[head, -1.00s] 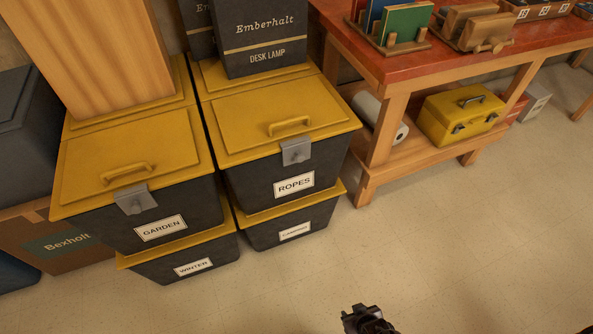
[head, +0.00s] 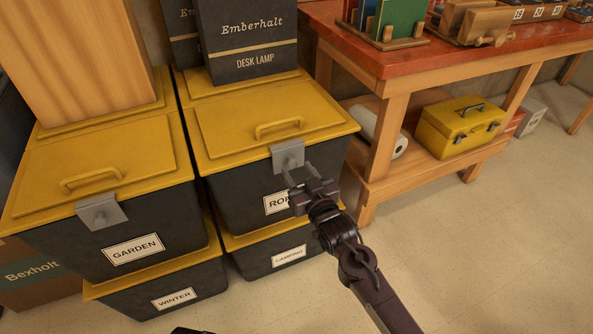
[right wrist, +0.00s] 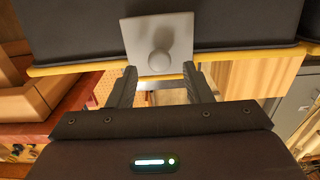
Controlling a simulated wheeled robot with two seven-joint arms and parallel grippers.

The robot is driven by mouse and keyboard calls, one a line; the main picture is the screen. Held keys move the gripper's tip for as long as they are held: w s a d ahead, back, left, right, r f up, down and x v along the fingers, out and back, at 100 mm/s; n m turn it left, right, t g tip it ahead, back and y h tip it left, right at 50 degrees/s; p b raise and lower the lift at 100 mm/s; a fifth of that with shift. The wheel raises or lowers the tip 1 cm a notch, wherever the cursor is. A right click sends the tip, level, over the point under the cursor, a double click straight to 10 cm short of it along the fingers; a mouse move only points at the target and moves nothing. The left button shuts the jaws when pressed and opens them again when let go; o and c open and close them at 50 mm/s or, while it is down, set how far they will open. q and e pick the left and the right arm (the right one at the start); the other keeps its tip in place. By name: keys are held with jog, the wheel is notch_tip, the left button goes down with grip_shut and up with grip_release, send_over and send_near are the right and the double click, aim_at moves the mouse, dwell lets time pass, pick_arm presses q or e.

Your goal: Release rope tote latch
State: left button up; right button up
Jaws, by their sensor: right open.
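The rope tote (head: 240,180) is dark with a yellow lid and a "ROPES" label, partly hidden by my right gripper. Its grey latch plate (head: 288,156) hangs over the lid's front edge. In the right wrist view, the latch plate (right wrist: 158,25) has a round knob (right wrist: 160,62). My right gripper (head: 302,173) is open and empty, close in front of the latch. In the right wrist view, its fingers (right wrist: 160,75) stand on either side of the knob line; contact cannot be told. A dark piece at the head view's bottom edge may be my left gripper.
The garden tote (head: 95,190) with a similar latch stands at left. A lamp box (head: 247,40) and a wooden box (head: 75,55) stand on the lids. A red-topped workbench (head: 385,60) is at right, with a yellow toolbox (head: 460,127) below. The floor at right is clear.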

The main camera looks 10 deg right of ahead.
jog(key=shift+x, duration=1)
jog(key=shift+c, duration=0.4)
grip_shut()
